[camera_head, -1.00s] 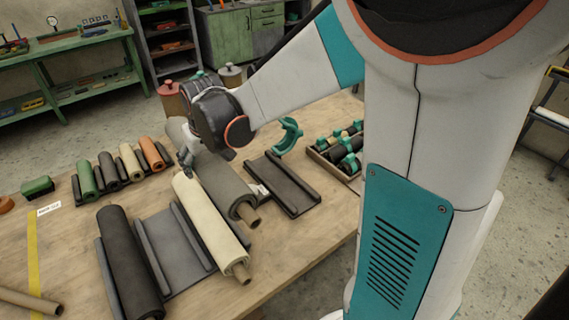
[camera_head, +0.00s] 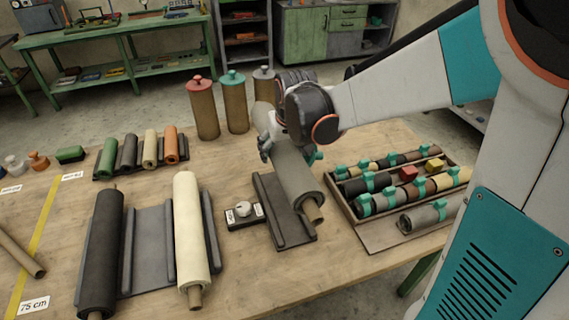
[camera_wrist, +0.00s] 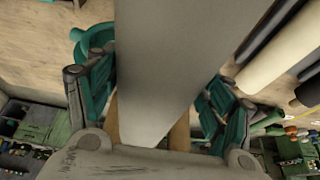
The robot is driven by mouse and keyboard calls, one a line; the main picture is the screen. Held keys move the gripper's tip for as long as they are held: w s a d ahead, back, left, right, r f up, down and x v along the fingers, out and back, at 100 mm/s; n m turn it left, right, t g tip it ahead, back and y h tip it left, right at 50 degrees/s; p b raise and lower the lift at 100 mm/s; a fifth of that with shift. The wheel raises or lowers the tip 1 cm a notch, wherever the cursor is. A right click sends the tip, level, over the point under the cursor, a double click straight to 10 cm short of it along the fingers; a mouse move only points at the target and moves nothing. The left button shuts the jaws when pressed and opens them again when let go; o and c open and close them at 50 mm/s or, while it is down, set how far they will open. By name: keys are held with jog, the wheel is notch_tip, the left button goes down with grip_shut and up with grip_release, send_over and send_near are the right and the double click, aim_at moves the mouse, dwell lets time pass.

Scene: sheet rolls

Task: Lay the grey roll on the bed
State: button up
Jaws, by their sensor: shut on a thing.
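The grey roll (camera_head: 293,172), a sheet on a brown core, is gripped near its far end; its near end with the core points at me. My gripper (camera_head: 278,148) is shut around it. The wrist view shows the grey roll (camera_wrist: 178,45) between the teal-padded fingers (camera_wrist: 160,100). A dark bed with raised side rails (camera_head: 270,204) lies under the roll, which covers much of it. The roll runs roughly along the bed and appears above it; I cannot tell whether they touch. A teal piece (camera_head: 316,155) shows partly behind the roll.
A small box with a white knob (camera_head: 243,210) stands left of the bed. Cream (camera_head: 190,235) and black (camera_head: 102,250) rolls flank a wider grey cradle (camera_head: 150,240). A tray of clamped rolls (camera_head: 345,215) is close on the right. Capped upright tubes (camera_head: 203,110) stand behind.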

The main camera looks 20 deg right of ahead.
aim_at(301, 176)
notch_tip(301, 176, down, 19)
jog(key=b, duration=0.6)
jog(key=shift+a+r+b, duration=0.1)
jog(key=shift+b, duration=0.25)
jog(key=shift+f, duration=0.2)
jog(key=o, duration=2.1)
jog(key=shift+r, duration=0.15)
jog(key=shift+s+r, duration=0.1)
jog(key=shift+r, duration=0.2)
jog(key=shift+t, duration=0.7)
jog(key=p+v, duration=0.1)
jog(key=v, duration=0.7)
jog(key=s+p+v, duration=0.1)
jog(key=p+v, duration=0.1)
jog(key=v, duration=0.6)
jog(key=f+p+v, duration=0.1)
jog(key=v, duration=0.6)
jog(key=shift+s+r, duration=0.4)
jog(key=shift+s, duration=0.1)
jog(key=shift+t, duration=0.7)
jog(key=s+r, duration=0.1)
jog(key=s, duration=0.2)
jog(key=s+r, duration=0.1)
jog(key=s, duration=0.2)
jog(key=s+r, duration=0.1)
jog(key=s, duration=0.2)
jog(key=shift+s+r, duration=0.2)
jog(key=shift+s, duration=0.15)
